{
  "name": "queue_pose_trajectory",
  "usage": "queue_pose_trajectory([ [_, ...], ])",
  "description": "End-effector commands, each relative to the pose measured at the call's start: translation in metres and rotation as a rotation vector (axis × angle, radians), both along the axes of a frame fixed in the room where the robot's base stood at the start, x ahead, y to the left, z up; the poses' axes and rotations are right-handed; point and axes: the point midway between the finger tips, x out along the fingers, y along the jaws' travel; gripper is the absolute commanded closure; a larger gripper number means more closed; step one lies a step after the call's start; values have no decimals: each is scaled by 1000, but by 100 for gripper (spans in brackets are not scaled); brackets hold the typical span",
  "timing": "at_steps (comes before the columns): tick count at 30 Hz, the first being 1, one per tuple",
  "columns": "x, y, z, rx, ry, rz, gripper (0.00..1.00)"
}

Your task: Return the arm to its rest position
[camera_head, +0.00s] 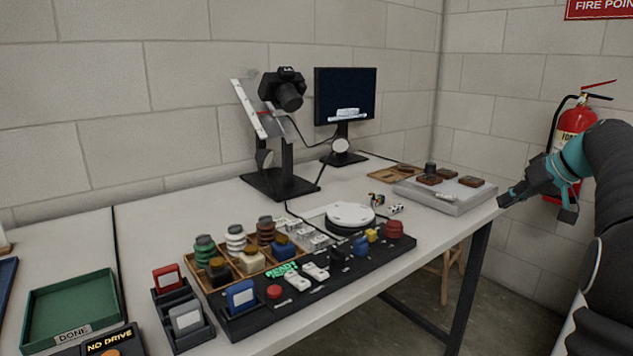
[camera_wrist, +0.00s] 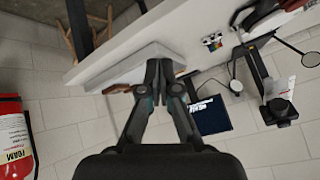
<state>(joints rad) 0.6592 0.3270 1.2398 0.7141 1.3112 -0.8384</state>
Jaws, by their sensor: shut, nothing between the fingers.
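My gripper (camera_head: 507,197) is at the right end of the white table, beside the grey tray and above the floor gap. My arm comes in from the right edge of the picture. In the wrist view the fingers of my gripper (camera_wrist: 158,66) are together, with nothing held between them. The grey tray (camera_head: 458,204) carries several small brown blocks and lies at the table's right end. It also shows in the wrist view (camera_wrist: 128,65), behind the fingertips.
A red fire extinguisher (camera_head: 574,122) hangs on the wall behind my arm. The white table (camera_head: 300,196) carries a camera stand (camera_head: 280,185), a monitor (camera_head: 345,95), a white turntable (camera_head: 350,214), a black control panel (camera_head: 330,279) and a green tray (camera_head: 70,288). A wooden stool (camera_head: 446,272) stands beneath.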

Motion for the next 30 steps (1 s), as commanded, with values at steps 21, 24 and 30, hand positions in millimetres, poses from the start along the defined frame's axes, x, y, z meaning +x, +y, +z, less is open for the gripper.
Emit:
queue_pose_trajectory([
  [21,-191,146,-127,-114,395,-449,100],
  [24,-224,169,-139,-160,391,-439,100],
  [30,-284,209,-163,-256,349,-355,100],
])
